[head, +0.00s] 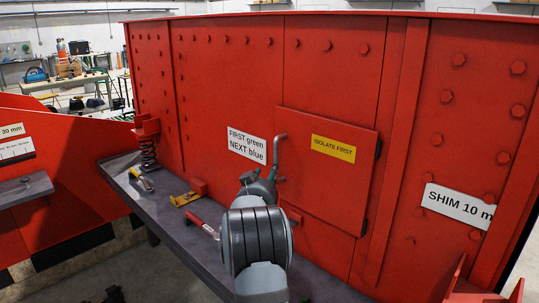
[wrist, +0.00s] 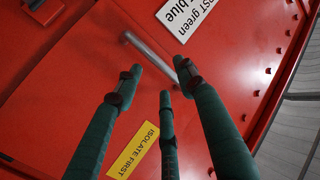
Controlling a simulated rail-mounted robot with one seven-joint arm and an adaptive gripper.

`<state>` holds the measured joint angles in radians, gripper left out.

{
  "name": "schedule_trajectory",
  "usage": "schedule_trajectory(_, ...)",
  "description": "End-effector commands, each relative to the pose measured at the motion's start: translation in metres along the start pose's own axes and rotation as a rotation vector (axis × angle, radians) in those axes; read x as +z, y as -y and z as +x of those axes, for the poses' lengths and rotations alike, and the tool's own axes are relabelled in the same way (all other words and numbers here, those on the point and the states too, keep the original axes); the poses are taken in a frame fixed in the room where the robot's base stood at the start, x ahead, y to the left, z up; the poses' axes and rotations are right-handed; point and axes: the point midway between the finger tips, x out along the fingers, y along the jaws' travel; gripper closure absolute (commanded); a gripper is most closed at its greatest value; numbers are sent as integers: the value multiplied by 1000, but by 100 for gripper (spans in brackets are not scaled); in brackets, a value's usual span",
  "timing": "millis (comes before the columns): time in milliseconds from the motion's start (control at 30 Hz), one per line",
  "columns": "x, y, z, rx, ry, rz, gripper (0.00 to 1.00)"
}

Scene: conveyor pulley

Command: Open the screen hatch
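The screen hatch (head: 335,190) is a red square panel, closed against the red wall, with a yellow "ISOLATE FIRST" label (head: 333,148). Its grey bar handle (head: 279,160) is at the hatch's left edge, and dark hinges (head: 378,149) show on the right edge. In the wrist view the handle (wrist: 148,52) lies just beyond the fingertips of my gripper (wrist: 162,78). The three green fingers are spread apart with nothing held between them. The handle's lower end overlaps the right fingertip in the picture; I cannot tell if they touch. In the head view my arm hides most of the gripper.
A grey shelf (head: 180,232) runs below the wall. It carries a spring (head: 148,153), a yellow tool (head: 186,199) and a red-handled tool (head: 203,226). A "FIRST green NEXT blue" sign (head: 247,145) is left of the handle. The wall around the hatch has bolt heads.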

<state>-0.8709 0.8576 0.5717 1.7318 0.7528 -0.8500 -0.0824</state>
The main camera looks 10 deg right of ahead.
Motion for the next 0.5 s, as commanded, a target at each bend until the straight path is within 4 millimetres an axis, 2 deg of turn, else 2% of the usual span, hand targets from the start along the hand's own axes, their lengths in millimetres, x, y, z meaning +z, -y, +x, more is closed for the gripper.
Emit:
schedule_trajectory(100, -20, -3, 1, 10, -65, -55, 61)
schedule_trajectory(233, -25, -3, 12, 11, -73, -78, 61)
schedule_trajectory(500, -31, -3, 62, 9, -72, -78, 61)
